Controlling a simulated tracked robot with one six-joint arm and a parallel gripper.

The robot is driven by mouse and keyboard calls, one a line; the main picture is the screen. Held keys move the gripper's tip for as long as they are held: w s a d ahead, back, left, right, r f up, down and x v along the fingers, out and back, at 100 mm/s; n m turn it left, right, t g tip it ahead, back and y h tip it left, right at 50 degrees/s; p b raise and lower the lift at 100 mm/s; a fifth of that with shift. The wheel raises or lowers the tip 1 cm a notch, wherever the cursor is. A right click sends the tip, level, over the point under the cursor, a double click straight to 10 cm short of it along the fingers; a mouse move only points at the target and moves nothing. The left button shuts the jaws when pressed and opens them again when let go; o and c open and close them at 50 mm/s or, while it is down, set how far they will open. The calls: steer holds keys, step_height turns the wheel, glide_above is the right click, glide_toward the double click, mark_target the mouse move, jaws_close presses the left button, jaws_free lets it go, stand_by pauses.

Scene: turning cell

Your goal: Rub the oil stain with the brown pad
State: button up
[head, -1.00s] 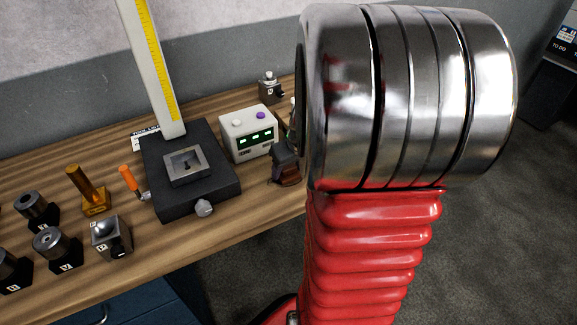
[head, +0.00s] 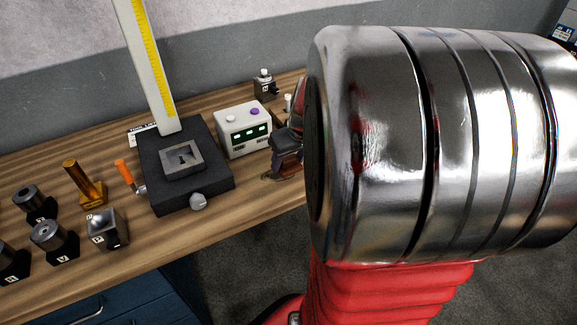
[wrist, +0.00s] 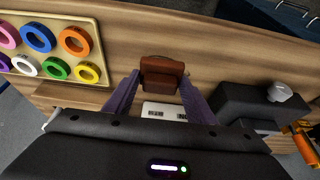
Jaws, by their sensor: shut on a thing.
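My gripper (wrist: 161,80) is shut on the brown pad (wrist: 163,72), which sits between its two purple fingers in the wrist view. The pad is over the wooden bench top, near its edge; I cannot tell whether it touches the wood. In the head view my gripper (head: 287,143) shows only partly beside my large metal arm joint, to the right of the white box. I cannot make out the oil stain in either view; the pad or my arm may hide it.
The white box (head: 243,130) with green readouts stands close to my gripper. Left of it is a black height-gauge base (head: 160,195) with a tall scale. Several fixtures stand farther left. In the wrist view, a rack of coloured rings (wrist: 97,22) lies left.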

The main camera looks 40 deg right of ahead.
mark_target(288, 157)
steer(key=shift+r, duration=1.5)
steer(key=shift+w, duration=0.1)
